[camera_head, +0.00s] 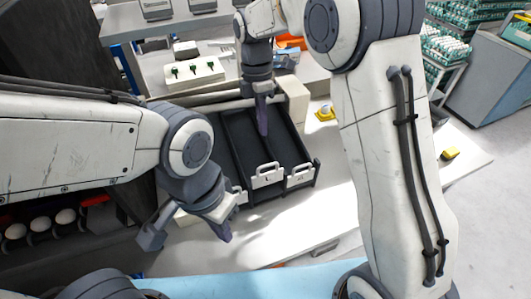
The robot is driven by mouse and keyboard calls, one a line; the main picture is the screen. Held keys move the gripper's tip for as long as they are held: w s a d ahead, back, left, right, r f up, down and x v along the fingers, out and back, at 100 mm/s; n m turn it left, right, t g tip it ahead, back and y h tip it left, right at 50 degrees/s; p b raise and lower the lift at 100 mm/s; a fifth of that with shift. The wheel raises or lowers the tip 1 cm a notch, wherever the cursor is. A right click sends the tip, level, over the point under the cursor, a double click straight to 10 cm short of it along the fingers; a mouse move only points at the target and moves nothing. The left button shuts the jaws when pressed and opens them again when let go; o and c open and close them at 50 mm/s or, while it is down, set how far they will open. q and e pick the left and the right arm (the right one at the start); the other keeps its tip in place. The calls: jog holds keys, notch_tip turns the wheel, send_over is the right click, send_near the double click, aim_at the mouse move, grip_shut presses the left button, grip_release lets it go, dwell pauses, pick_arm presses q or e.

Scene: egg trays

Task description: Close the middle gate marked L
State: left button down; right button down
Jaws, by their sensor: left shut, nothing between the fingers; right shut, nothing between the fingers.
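A black rack (240,150) with parallel lanes lies on the white table. White gates stand at the near ends of its lanes. The middle gate (267,176) bears a dark mark that looks like an L. It stands upright at its lane's front end. My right gripper (263,131) is shut and empty, pointing down over the lanes, behind the middle gate.
Another white gate (300,176) is at the right lane. A cream block (293,98) stands by the rack's far right corner. A yellow object (325,113) lies to its right. A white panel with dark knobs (194,71) is behind. Eggs (66,216) sit at left. The table right of the rack is mostly free.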

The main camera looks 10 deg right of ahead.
jog(key=p, duration=0.3)
send_over(267, 174)
jog(key=w, duration=0.1)
jog(key=f, duration=0.9)
jog(key=shift+a+f, duration=0.2)
jog(key=shift+f, duration=0.25)
